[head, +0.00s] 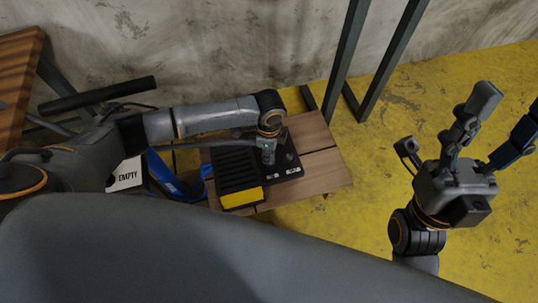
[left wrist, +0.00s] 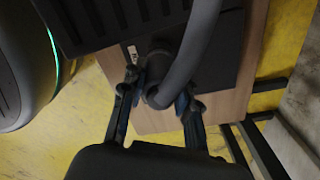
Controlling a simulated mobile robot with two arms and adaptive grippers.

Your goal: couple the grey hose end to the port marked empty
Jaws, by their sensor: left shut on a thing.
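The grey hose (left wrist: 196,45) curves down between the fingers of my left gripper (left wrist: 158,88) in the left wrist view. My left gripper, also in the head view (head: 268,153), is shut on the hose end, over the black pump unit (head: 286,160). A dark round part (left wrist: 158,48) shows just beyond the hose end; I cannot tell whether the two touch. Small white labels (head: 293,170) sit on the unit's front edge, too small to read; one is partly hidden in the left wrist view. A white card (head: 126,177) reads EMPTY. My right gripper (head: 462,128) is open and empty, fingers spread.
The unit rests on a low wooden table (head: 325,165). Dark metal legs (head: 345,60) stand behind, near the concrete wall. Yellow floor (head: 370,155) is clear between the table and my right gripper.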

